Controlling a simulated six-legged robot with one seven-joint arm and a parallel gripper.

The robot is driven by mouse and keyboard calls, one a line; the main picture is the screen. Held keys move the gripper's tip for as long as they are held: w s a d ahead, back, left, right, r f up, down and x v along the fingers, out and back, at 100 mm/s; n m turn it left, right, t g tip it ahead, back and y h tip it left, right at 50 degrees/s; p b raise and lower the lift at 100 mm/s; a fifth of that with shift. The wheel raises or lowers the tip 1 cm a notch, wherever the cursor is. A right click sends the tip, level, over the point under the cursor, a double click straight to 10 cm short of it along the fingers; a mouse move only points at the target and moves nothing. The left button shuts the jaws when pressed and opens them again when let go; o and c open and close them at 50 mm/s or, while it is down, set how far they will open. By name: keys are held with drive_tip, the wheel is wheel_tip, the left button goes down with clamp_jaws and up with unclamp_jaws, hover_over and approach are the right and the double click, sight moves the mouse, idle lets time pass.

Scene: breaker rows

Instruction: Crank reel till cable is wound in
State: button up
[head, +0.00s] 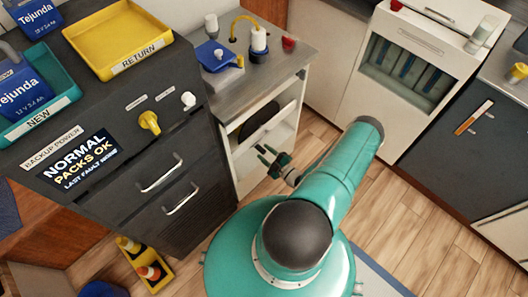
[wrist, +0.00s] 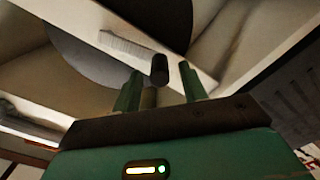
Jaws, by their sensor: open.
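A dark round disc, which looks like the reel (head: 262,122), sits in the open front of the white cabinet. It shows as a large dark disc in the wrist view (wrist: 85,60). A short black peg, apparently the crank handle (wrist: 160,68), stands out in front of a pale bar. My gripper (head: 270,157) is open in front of the cabinet, below the reel. In the wrist view, the two green fingers of my gripper (wrist: 160,88) stand apart, with the peg showing between them. I cannot tell whether they touch it. I cannot make out the cable.
A grey counter (head: 285,62) with bottles and a blue dustpan-like item lies above the reel. A dark drawer cabinet (head: 150,205) with a yellow knob stands to the left. A white unit (head: 385,95) stands to the right. Wooden floor (head: 425,235) is open at lower right.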

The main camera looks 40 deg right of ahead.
drive_tip(key=shift+w, duration=0.8)
clamp_jaws()
drive_tip(key=shift+r, duration=0.15)
